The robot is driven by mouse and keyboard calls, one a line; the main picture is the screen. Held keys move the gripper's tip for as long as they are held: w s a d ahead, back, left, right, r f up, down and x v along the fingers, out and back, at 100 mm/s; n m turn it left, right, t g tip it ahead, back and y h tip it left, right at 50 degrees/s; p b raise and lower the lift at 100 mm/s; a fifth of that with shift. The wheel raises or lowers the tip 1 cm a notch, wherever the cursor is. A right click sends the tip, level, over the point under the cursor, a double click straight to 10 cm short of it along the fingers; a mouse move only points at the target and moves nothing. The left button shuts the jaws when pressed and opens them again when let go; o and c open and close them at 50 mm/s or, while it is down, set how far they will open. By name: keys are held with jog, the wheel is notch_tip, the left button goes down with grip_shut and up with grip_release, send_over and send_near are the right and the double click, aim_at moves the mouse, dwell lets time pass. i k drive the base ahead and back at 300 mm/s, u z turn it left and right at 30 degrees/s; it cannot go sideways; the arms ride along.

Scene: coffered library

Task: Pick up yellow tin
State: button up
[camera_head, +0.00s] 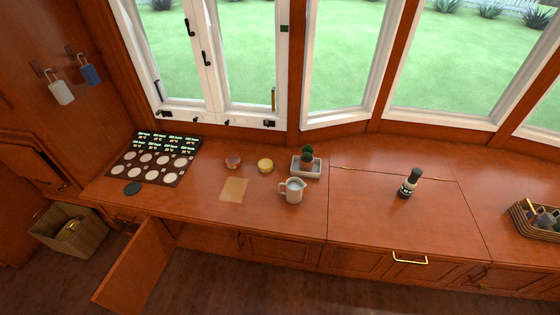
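A small round yellow tin (265,166) sits on the reddish wooden counter (370,225), left of centre in the head view. A similar small reddish-brown round container (233,161) stands to its left. A white tray with a small green plant (307,155) is just to its right. The tin stands apart from both and nothing covers it. My gripper is not in view.
A white pitcher (293,191) stands in front and right of the tin. A tan square (234,189) lies in front and left. A dark bottle (409,184) and a basket (537,217) are farther right. A cabinet door (137,266) hangs open below the counter's left part.

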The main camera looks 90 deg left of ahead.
aim_at(265, 166)
jog(key=u, duration=4.15)
jog(key=i, duration=1.65)
